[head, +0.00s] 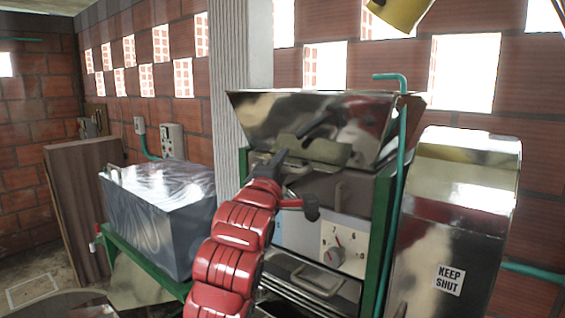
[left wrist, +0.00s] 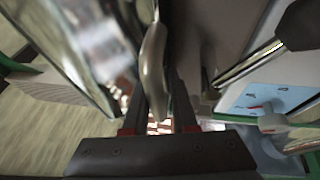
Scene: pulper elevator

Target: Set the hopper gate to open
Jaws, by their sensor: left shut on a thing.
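The shiny metal hopper (head: 310,112) stands above the machine body, in the middle of the head view. My left gripper (head: 274,163) is up against the front of the machine, just below the hopper. In the left wrist view, my left gripper (left wrist: 158,100) has its fingers closed around a curved metal piece (left wrist: 152,65), which looks like the gate's handle. The head view hides that grip behind my red arm. I cannot tell the gate's position. My right gripper is in neither view.
A dark knob (head: 312,208) sticks out beside my wrist. A dial (head: 343,247) is below it. A metal cover marked KEEP SHUT (head: 455,210) stands at the right. A teal pipe (head: 397,200) runs upright beside the hopper. A grey bin (head: 155,225) stands at the left.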

